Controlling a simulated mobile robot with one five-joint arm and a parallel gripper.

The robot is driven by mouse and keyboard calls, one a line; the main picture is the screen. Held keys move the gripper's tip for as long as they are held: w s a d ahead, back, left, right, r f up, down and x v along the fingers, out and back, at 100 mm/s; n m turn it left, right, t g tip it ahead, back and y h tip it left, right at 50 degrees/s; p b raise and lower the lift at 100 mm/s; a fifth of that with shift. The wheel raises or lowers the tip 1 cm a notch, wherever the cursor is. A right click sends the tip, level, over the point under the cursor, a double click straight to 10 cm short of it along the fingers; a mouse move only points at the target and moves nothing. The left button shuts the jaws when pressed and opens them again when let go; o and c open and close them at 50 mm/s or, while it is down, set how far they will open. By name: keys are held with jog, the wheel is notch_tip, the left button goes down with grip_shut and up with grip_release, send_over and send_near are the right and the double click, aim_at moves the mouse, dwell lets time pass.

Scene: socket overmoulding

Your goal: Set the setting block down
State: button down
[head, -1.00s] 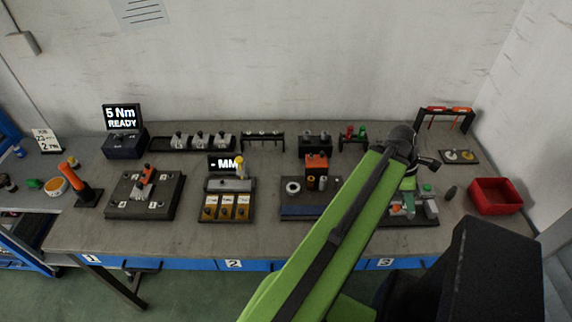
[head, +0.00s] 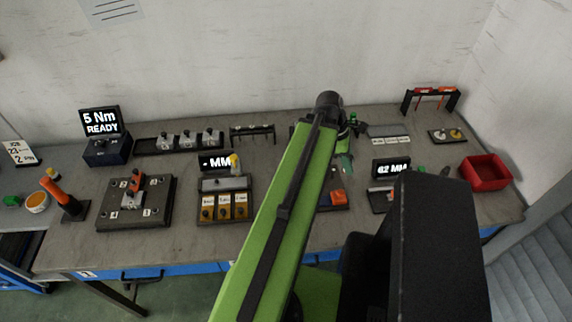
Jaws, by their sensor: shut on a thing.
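My gripper (head: 346,163) shows only in part behind my green arm, over the middle-right of the bench. It is shut on the setting block, but the block is too small and too covered to make out its shape. The gripper is above a dark station plate, whose right end shows with an orange piece (head: 338,197) on it. I cannot tell whether the held block touches anything. My arm hides most of this station.
A red bin (head: 485,172) is at the right end. A display reading MM (head: 217,162) and a numbered plate (head: 135,203) stand left.

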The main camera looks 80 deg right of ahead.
jog(key=w+d+r+n+p, duration=0.1)
jog(key=w+d+r+p, duration=0.15)
jog(key=w, duration=0.95)
jog(key=n+h+b, duration=0.1)
jog(key=n+b, duration=0.2)
jog(key=b, duration=0.2)
send_over(271, 174)
notch_tip(271, 174, down, 4)
notch_tip(271, 174, down, 10)
jog(key=b, duration=1)
jog(key=shift+w+d+f, duration=0.1)
jog(key=shift+d+f, duration=0.05)
jog(key=shift+r, duration=0.2)
jog(key=shift+f, duration=0.15)
jog(key=c, duration=1.4)
grip_release()
jog(key=shift+f, duration=0.1)
jog(key=o, duration=0.5)
